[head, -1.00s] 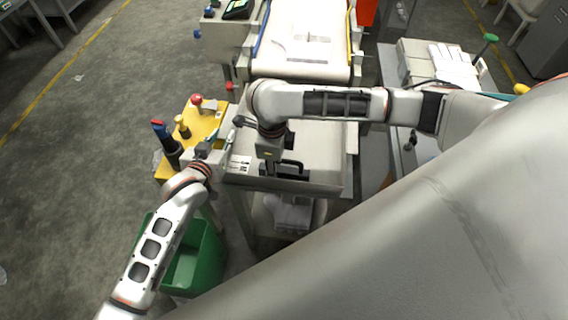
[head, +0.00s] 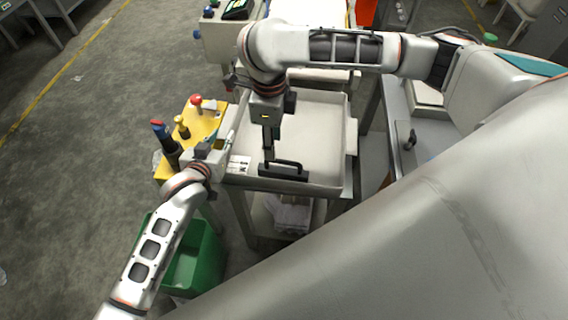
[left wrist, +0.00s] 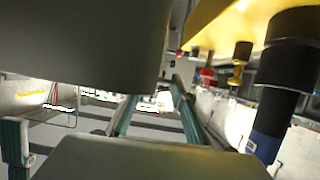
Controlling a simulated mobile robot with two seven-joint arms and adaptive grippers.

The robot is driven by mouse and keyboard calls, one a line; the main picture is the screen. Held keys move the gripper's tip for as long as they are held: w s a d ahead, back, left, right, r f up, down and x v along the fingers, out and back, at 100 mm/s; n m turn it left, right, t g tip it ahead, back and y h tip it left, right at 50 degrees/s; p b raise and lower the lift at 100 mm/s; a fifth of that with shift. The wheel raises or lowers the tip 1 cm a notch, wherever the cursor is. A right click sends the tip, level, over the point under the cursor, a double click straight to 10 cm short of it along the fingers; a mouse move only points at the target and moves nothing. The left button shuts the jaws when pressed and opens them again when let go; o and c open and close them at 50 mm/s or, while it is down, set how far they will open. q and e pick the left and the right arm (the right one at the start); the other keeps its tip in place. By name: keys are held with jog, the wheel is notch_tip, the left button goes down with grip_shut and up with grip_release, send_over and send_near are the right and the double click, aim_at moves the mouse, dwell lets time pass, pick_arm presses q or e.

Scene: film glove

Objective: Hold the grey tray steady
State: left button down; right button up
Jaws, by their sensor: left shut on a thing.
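The grey tray (head: 318,128) lies level on a stand in the middle of the head view. My left gripper (head: 228,138) is at the tray's left edge, shut on what looks like its rim; the exact contact is small and partly hidden. In the left wrist view the finger pads (left wrist: 155,110) show, but a dark body covers much of the picture. My right gripper (head: 268,150) points down over the tray's near left part, by a black handled tool (head: 286,170). I cannot tell whether it holds the tool.
A yellow stand (head: 205,122) with red and yellow knobs and a dark blue-topped handle (head: 165,145) is left of the tray. A green bin (head: 195,262) is below my left arm. A grey side table (head: 400,150) stands to the right. The floor at left is clear.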

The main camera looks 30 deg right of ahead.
pick_arm(q)
jog(key=shift+a, duration=0.1)
jog(key=c, duration=1.6)
grip_release()
jog(key=v, duration=1.2)
jog(key=shift+r, duration=0.1)
